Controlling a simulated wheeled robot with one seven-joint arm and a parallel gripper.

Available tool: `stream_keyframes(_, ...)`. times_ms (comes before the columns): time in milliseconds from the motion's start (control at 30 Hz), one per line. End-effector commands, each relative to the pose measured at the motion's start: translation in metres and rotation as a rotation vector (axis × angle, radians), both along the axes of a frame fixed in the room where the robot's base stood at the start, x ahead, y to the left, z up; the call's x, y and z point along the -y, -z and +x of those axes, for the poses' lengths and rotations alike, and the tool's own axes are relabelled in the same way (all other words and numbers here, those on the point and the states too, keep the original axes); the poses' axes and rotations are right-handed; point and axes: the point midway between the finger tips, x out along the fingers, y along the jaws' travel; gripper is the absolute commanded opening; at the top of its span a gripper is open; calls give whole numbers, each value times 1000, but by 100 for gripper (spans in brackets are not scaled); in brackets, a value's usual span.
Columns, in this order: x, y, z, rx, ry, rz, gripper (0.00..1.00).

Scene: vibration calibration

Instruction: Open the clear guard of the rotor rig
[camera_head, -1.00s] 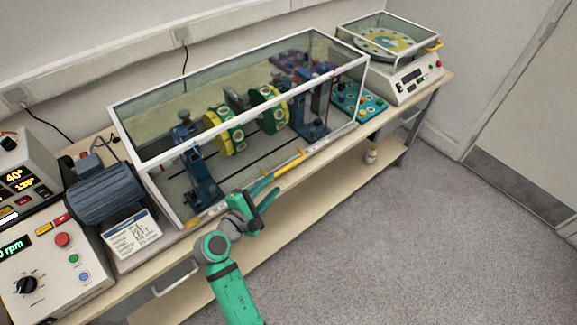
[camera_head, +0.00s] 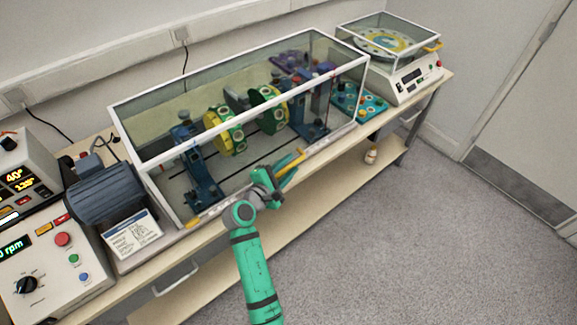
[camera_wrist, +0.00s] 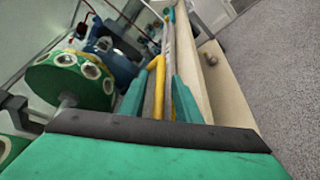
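The rotor rig's clear guard (camera_head: 140,127) is a long see-through box with a white frame, lying closed over the rig. A yellow handle bar (camera_head: 292,161) runs along its lower front edge; the handle also shows in the wrist view (camera_wrist: 160,75). Inside are two green and yellow rotor discs (camera_head: 268,104) on a shaft between blue stands. My gripper (camera_head: 280,176) is at the guard's front edge, by the handle. In the wrist view, my green fingers (camera_wrist: 159,98) are apart, with the yellow handle between them. I cannot tell whether either finger touches it.
A blue-grey motor (camera_head: 103,193) and a control box (camera_head: 52,262) with an rpm display stand at left on the bench. A balance with a clear cover (camera_head: 405,85) stands at right. A small bottle (camera_head: 371,155) is on the lower shelf. The floor in front is clear.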

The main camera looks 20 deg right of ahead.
Motion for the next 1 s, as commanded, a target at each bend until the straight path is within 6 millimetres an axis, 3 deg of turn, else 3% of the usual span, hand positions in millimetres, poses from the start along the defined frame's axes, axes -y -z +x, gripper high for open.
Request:
stream_keyframes(233,1,0,1,0,0,0,30)
stream_keyframes(367,0,0,0,0,0,0,2)
stream_keyframes(400,0,0,0,0,0,0,0)
stream_keyframes(767,-2,-9,0,-20,-3,-7,0)
stream_keyframes(1000,-6,-47,-1,-109,-14,-43,0)
